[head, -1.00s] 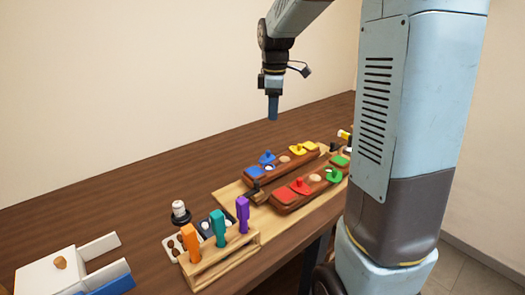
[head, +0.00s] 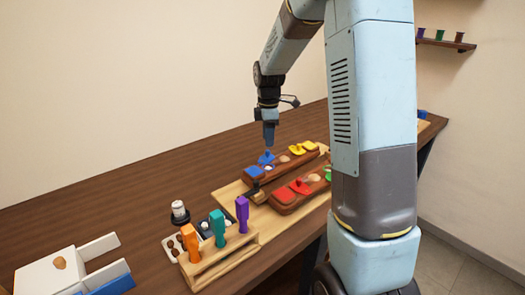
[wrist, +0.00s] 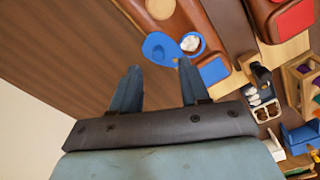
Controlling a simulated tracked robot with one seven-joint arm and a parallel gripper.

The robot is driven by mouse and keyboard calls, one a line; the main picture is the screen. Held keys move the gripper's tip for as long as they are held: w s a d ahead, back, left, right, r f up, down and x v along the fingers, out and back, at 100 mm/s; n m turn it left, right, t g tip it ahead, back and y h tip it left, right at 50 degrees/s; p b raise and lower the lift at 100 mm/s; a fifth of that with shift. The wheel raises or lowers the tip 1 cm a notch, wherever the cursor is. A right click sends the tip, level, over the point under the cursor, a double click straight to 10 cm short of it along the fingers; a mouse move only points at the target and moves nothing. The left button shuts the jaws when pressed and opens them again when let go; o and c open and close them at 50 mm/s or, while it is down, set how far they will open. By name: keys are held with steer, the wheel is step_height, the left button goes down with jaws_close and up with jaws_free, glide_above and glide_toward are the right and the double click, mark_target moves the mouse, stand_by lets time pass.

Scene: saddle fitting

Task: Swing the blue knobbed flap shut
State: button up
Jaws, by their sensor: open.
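The blue flap (head: 266,158) with its upright knob sits on the rear brown wooden block. In the wrist view the flap (wrist: 159,46) is swung aside from a round blue-rimmed pocket (wrist: 198,53), which lies uncovered beside it with a white thing inside. My gripper (head: 269,143) points down just above the flap in the head view. In the wrist view my gripper (wrist: 158,68) has its two fingers apart with nothing between them, and the flap lies just beyond the tips. Whether a finger touches the knob cannot be told.
Yellow flaps (head: 302,147) share the rear block. A front block carries a red flap (head: 299,186) and a green one, partly hidden by my column. A rack with orange, teal and purple pegs (head: 218,228) and a white box (head: 55,275) stand front left. The table behind the blocks is clear.

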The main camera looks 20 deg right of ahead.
mark_target(268, 151)
steer(key=shift+f, duration=2.75)
